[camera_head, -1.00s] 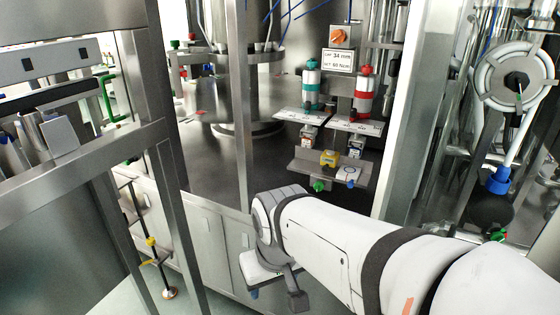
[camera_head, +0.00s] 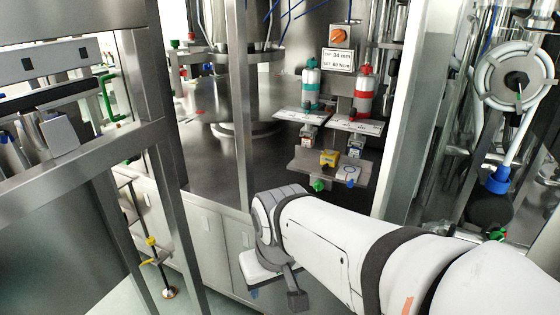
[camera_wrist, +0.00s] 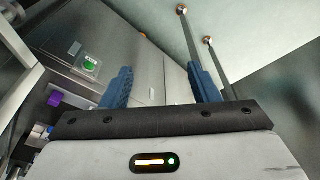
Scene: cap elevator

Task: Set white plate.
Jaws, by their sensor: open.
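Two white plates with print are in the head view, a left one (camera_head: 301,115) below a teal-banded bottle (camera_head: 311,88) and a right one (camera_head: 358,125) below a red-banded bottle (camera_head: 363,95). I cannot tell which one the task names. My gripper (camera_wrist: 158,70) shows two blue fingers spread apart with nothing between them. In the head view it is mostly hidden behind my arm, low and in front of the cabinet, well below the plates and apart from them. No white plate can be made out in the wrist view.
A steel bracket (camera_head: 330,168) with a yellow part (camera_head: 329,158) and a green knob (camera_head: 318,185) sits below the plates. A steel post (camera_head: 238,110) stands left of them. An orange switch (camera_head: 341,35) is above. Steel frames crowd the left.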

